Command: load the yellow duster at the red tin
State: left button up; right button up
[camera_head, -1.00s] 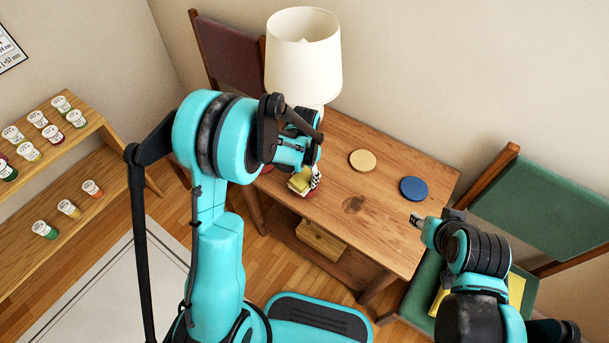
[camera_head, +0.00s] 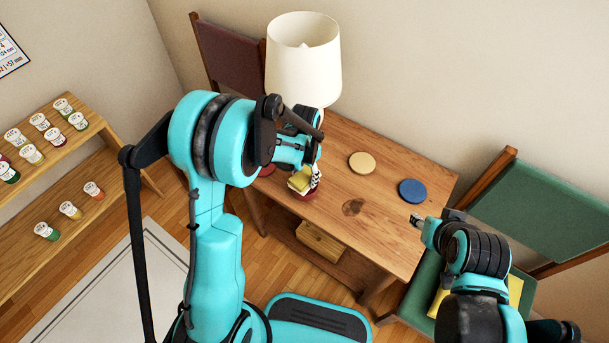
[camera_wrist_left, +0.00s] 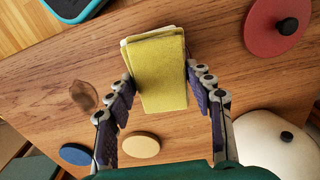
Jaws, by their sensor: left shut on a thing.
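The yellow duster (camera_wrist_left: 157,70) is a thick folded pad between the fingers of my left gripper (camera_wrist_left: 166,88). My left gripper is shut on it. In the head view the duster (camera_head: 299,182) shows below my left gripper (camera_head: 304,172), over the front left of the wooden table. A dark red patch shows under it; I cannot tell what it is. A round red thing with a black knob, likely the red tin (camera_wrist_left: 262,30), stands at the upper right of the wrist view, apart from the duster. My left arm mostly hides it in the head view. My right gripper (camera_head: 417,220) hangs near the table's right edge.
A tan disc (camera_head: 362,162) and a blue disc (camera_head: 412,191) lie on the table (camera_head: 380,230). A lamp (camera_head: 303,60) stands at the back left. A green chair (camera_head: 545,205) is at the right, with a yellow thing (camera_head: 516,289) on its seat.

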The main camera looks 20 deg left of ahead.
aim_at(304, 175)
pick_arm(q)
jog(key=shift+r+p, duration=1.4)
jog(key=shift+r, duration=1)
jog(key=shift+a, duration=0.1)
